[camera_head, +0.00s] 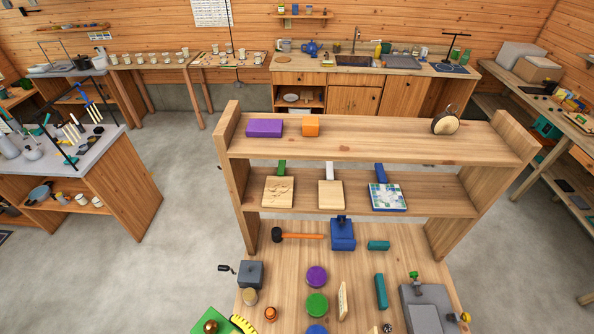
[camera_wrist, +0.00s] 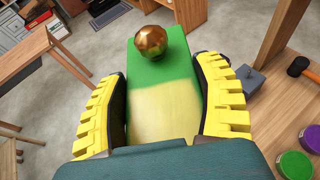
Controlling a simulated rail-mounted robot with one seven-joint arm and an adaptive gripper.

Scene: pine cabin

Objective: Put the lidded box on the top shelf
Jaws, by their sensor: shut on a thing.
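The lidded box is green with a copper-coloured ball knob. In the wrist view the box (camera_wrist: 150,68) lies between the two yellow ribbed fingers of my gripper (camera_wrist: 163,82), which is shut on its sides. In the head view the box (camera_head: 222,316) shows only partly at the bottom left edge, with one yellow finger (camera_head: 243,323) beside it. The top shelf (camera_head: 375,143) is the upper board of a wooden rack, farther back and higher in the picture. The box is apart from the shelf.
The bench in front holds a mallet (camera_head: 297,236), a blue vise (camera_head: 342,235) and several lids.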

